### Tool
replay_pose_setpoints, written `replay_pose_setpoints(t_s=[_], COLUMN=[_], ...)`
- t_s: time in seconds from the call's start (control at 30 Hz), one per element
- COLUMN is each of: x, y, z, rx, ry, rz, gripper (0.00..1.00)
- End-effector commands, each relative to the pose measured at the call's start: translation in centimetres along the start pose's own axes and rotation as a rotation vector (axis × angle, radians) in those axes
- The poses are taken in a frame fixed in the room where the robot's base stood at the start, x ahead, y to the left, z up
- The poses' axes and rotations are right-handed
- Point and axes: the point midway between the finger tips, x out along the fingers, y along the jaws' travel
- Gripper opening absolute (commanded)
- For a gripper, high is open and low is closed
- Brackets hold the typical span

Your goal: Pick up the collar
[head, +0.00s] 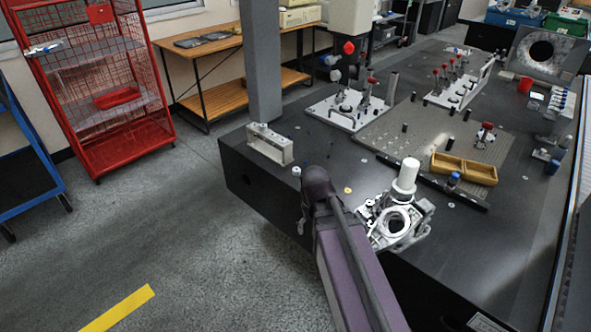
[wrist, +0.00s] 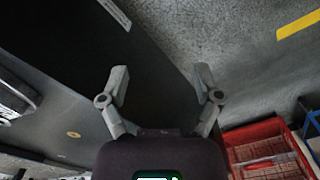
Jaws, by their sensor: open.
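My gripper (wrist: 161,76) is open and empty in the wrist view, its two fingers spread wide. Between them lie the dark table side and the grey floor. In the head view my arm hides most of the gripper near the table's front edge. A small flat brass-coloured ring (head: 348,190) lies on the black table, just right of my arm; it may be the collar, but I cannot be certain. What looks like the same ring (wrist: 73,134) shows left of the gripper in the wrist view, apart from the fingers.
A metal casting with a round bore (head: 396,222) and a white cylinder (head: 407,176) stand right of my arm. A grey block (head: 270,145) sits at the table's left corner. Fixtures (head: 350,110) and a wooden tray (head: 463,168) stand farther back. Floor left is open.

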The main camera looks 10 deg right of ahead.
Motion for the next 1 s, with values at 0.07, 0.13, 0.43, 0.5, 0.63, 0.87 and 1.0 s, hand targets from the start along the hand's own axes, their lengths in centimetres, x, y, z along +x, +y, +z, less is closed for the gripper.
replay_pose_setpoints(t_s=[0.07, 0.13, 0.43, 0.5, 0.63, 0.87, 1.0], x=[-1.8, -3.1, -8.9, -10.2, -12.4, -14.5, -14.9], y=[0.0, 0.1, 0.3, 0.3, 0.3, 0.2, 0.2], z=[-2.6, -4.7, -15.1, -17.4, -21.4, -25.8, -26.6], rx=[-0.016, -0.031, -0.117, -0.137, -0.174, -0.217, -0.227], ry=[0.000, 0.000, 0.000, 0.000, 0.000, 0.000, 0.000], rz=[0.000, 0.000, 0.000, 0.000, 0.000, 0.000, 0.000], gripper=[0.82, 0.82, 0.82, 0.82, 0.82, 0.82, 0.82])
